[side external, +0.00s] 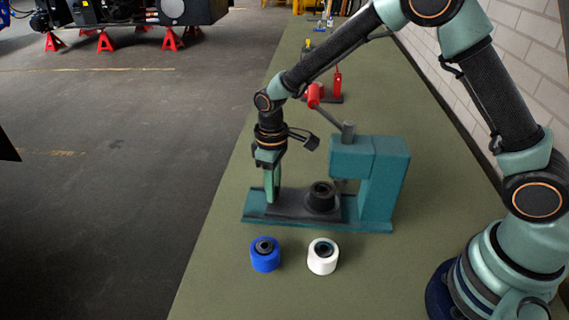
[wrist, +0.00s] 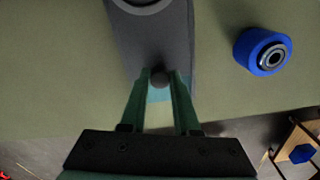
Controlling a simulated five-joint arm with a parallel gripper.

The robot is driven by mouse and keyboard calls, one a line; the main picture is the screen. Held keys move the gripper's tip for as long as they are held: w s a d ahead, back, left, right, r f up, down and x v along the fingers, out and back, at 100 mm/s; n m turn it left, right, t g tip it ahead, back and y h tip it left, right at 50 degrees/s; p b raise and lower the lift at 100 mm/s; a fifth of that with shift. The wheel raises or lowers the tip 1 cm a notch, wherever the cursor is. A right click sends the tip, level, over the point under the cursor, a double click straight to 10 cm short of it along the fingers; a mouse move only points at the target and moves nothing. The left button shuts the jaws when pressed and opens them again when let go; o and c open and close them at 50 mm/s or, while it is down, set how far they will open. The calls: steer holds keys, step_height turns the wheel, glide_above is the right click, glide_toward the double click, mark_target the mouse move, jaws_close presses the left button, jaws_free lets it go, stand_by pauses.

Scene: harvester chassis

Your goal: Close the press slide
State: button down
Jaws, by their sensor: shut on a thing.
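The teal press (side external: 385,165) stands on the green bench with its base running left. Its dark grey slide (side external: 290,208) lies on that base and carries a black round holder (side external: 322,202). The holder sits beside the press head's left edge, partly in front of the ram. My gripper (side external: 272,198) points down at the slide's left end. In the wrist view my gripper (wrist: 159,76) is shut on a dark round knob (wrist: 160,80) at the end of the slide (wrist: 165,45). The side view hides the knob behind the fingers.
A blue roller (side external: 265,255) and a white roller (side external: 323,257) stand on the bench in front of the press. The press lever has a red grip (side external: 314,95). A red tool (side external: 338,84) stands behind. The bench's left edge is near my gripper.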

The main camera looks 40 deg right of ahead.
steer(key=shift+w+r, duration=0.1)
steer(key=shift+r, duration=0.05)
steer(key=c, duration=0.6)
jaws_free()
steer(key=shift+c, duration=0.2)
step_height(320, 180, up, 12)
